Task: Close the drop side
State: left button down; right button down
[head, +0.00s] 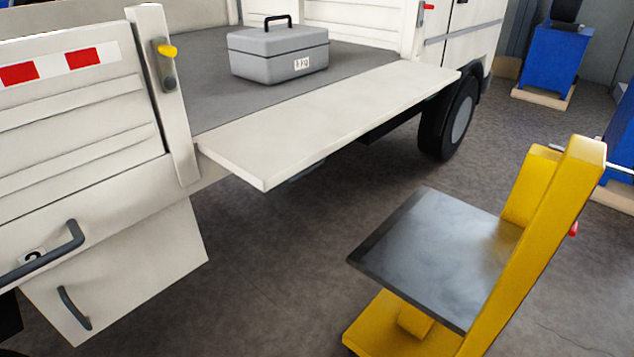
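The drop side (330,115) is a long cream panel on the side of a truck bed. It stands out level from the bed's edge, folded down to about horizontal. To its left is a post (165,100) with a yellow-tipped latch (167,51). A red-tipped latch (428,6) shows on the far post at the right end. Neither of my grippers is in the head view.
A grey metal box (278,54) with a black handle sits on the truck bed. A yellow lift cart with a dark platform (435,255) stands on the floor at the right. Blue machines (552,62) stand at the back right. Open floor lies between panel and cart.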

aim_at(268, 148)
jog(key=i+j+z, duration=0.2)
jog(key=z, duration=0.25)
jog(key=i+j+z, duration=0.2)
jog(key=z, duration=0.25)
jog(key=j, duration=0.1)
